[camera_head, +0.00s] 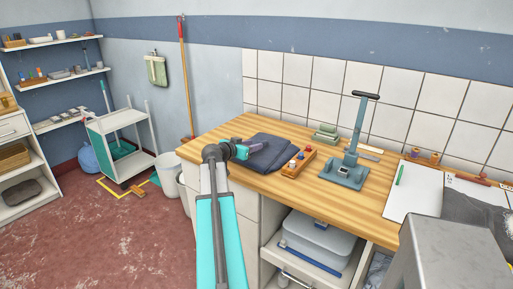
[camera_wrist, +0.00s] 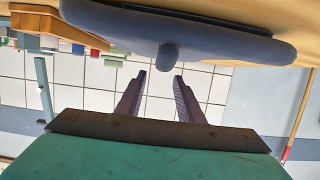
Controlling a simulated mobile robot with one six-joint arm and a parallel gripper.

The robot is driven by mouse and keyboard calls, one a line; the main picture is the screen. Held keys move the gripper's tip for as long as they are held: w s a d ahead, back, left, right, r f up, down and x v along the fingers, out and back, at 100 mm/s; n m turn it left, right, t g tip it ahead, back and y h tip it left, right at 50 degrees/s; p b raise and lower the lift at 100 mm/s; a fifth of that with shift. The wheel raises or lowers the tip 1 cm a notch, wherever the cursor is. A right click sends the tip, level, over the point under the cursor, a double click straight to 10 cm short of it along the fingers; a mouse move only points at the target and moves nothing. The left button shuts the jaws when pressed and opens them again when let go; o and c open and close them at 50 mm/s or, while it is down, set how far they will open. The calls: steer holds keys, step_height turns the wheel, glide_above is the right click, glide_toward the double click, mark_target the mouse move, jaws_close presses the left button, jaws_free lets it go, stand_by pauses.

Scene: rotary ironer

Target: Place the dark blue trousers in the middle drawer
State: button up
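The dark blue trousers (camera_head: 272,153) lie folded on the wooden worktop, left of a small orange tray. In the wrist view, which looks upside down, the trousers (camera_wrist: 200,38) stretch across the top, with a small rounded part hanging toward my fingers. My gripper (camera_head: 248,151) is at the trousers' left side in the head view. In the wrist view my gripper (camera_wrist: 160,77) has its two fingers apart with nothing clearly between them; the trousers' hanging part is just beyond the tips. An open drawer or shelf (camera_head: 268,252) under the worktop holds a grey lidded box; I cannot tell which level it is.
The orange tray (camera_head: 299,163) with small coloured items and a grey-blue press stand (camera_head: 346,172) stand on the worktop (camera_head: 219,143). A grey metal block (camera_head: 450,255) fills the lower right.

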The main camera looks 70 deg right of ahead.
steer(key=shift+b+v, duration=0.55)
steer(key=shift+v, duration=2.15)
